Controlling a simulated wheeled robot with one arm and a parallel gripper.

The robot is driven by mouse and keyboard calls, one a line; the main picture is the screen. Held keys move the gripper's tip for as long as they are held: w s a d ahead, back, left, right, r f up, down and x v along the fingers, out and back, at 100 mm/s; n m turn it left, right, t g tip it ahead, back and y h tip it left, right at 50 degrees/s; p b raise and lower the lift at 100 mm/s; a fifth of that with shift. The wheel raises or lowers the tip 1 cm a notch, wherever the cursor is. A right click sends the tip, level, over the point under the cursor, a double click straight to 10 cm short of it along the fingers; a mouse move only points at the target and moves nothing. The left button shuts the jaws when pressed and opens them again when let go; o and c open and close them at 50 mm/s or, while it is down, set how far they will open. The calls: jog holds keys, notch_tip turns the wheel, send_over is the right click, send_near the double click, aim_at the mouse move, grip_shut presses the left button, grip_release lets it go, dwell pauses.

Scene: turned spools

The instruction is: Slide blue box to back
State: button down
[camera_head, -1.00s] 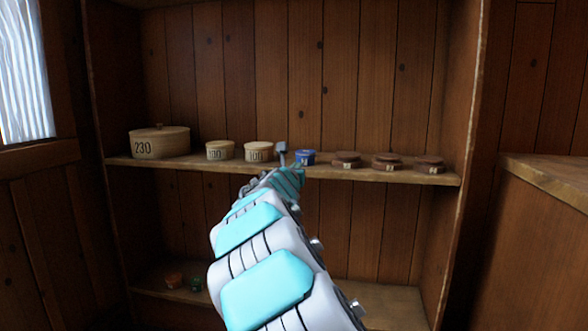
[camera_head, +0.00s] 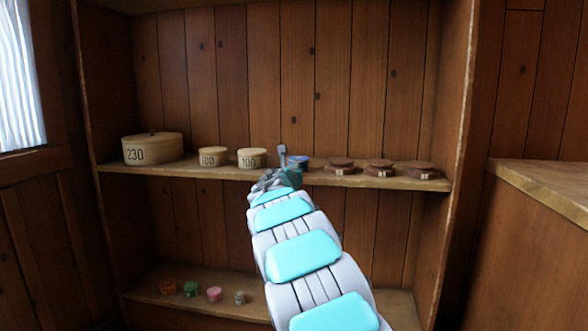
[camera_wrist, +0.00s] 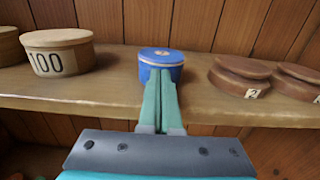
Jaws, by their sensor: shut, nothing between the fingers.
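The small round blue box (camera_head: 299,161) stands on the upper shelf (camera_head: 228,170), between a cream box and the brown boxes. In the wrist view the blue box (camera_wrist: 160,62) stands upright just beyond my fingertips, its lower front partly hidden by them. My gripper (camera_wrist: 161,84) is shut with nothing between its fingers. The fingertips point at the front of the blue box and are at or very near it; I cannot tell whether they touch. In the head view my gripper (camera_head: 283,172) is at the shelf's front edge, largely hidden by my arm.
Cream boxes marked 100 (camera_head: 252,158) and (camera_wrist: 58,52) 100 stand left of the blue box, with a large 230 box (camera_head: 152,148) farther left. Brown lidded boxes (camera_head: 340,166) stand to the right. Small coloured spools (camera_head: 190,289) sit on the lower shelf. Bare shelf lies behind.

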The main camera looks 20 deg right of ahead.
aim_at(298, 161)
jog(key=shift+w+d+r+p, duration=0.15)
jog(key=shift+w+d+p, duration=0.2)
jog(key=shift+p, duration=0.15)
jog(key=p+x, duration=0.4)
jog(key=x, duration=0.1)
jog(key=shift+w+p, duration=0.15)
jog(key=shift+p, duration=0.15)
jog(key=shift+w+d, duration=0.1)
jog(key=shift+w, duration=0.05)
jog(key=shift+f, duration=0.2)
